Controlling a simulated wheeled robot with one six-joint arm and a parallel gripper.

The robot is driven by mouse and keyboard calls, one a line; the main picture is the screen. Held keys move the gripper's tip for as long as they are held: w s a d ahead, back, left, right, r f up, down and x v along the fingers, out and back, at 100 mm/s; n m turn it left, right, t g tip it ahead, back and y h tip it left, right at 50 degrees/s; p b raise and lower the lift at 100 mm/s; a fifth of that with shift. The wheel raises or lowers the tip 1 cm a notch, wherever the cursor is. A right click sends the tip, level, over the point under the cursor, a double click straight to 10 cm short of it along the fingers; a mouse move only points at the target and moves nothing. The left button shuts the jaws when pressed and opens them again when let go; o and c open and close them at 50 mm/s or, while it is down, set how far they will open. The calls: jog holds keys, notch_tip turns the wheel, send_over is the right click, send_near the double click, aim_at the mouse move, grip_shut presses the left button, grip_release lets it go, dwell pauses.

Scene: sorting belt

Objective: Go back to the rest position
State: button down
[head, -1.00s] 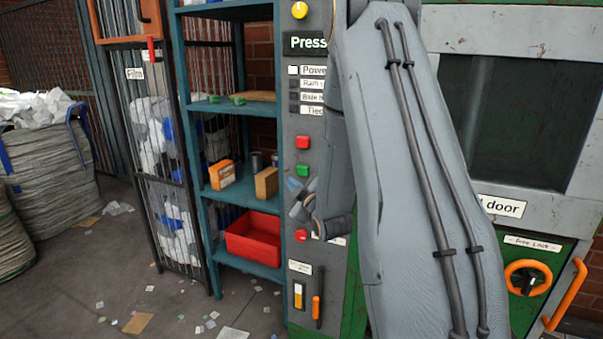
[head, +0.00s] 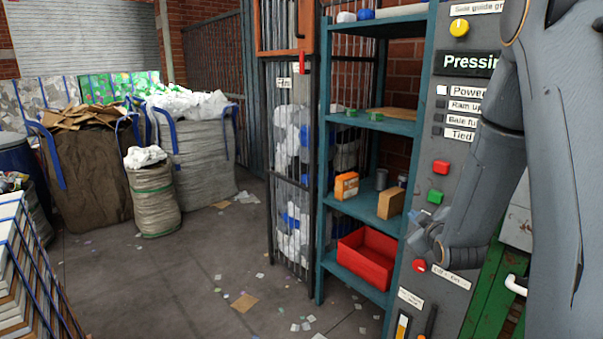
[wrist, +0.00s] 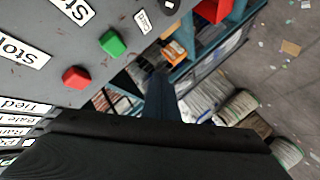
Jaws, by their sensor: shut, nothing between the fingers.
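My gripper (head: 424,238) is at the right in the head view, in front of the grey press panel (head: 460,137). It sits between the green button (head: 435,196) and the lower red button (head: 419,265). It looks empty, with its fingers together. In the wrist view my gripper (wrist: 160,95) shows as a dark shape pointing away from the camera. A red button (wrist: 75,77) and a green button (wrist: 112,43) are to its upper left there. I cannot tell the exact gap between gripper and panel. My arm hides part of the panel and the machine behind it.
A teal shelf (head: 326,232) with a red bin (head: 366,257) and small boxes stands left of the panel. Left of it is a wire cage (head: 291,170) of white and blue items. Full bags (head: 195,150) stand at the back left. The littered floor between is mostly open.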

jog(key=s+a+f+m+g, duration=0.1)
jog(key=s+a+g, duration=0.3)
jog(key=s, duration=0.6)
jog(key=s+a+f+m+g+y, duration=0.1)
jog(key=s+a+f+m+g, duration=0.1)
jog(key=s+a+m+g, duration=0.2)
jog(key=s+a+f+m+g, duration=0.1)
jog(key=s+a+g, duration=0.4)
jog(key=s, duration=1)
jog(key=a+m, duration=0.1)
jog(key=a, duration=0.2)
jog(key=shift+s+a+f+g+y, duration=0.3)
jog(key=shift+a+f, duration=0.1)
dwell(2.5)
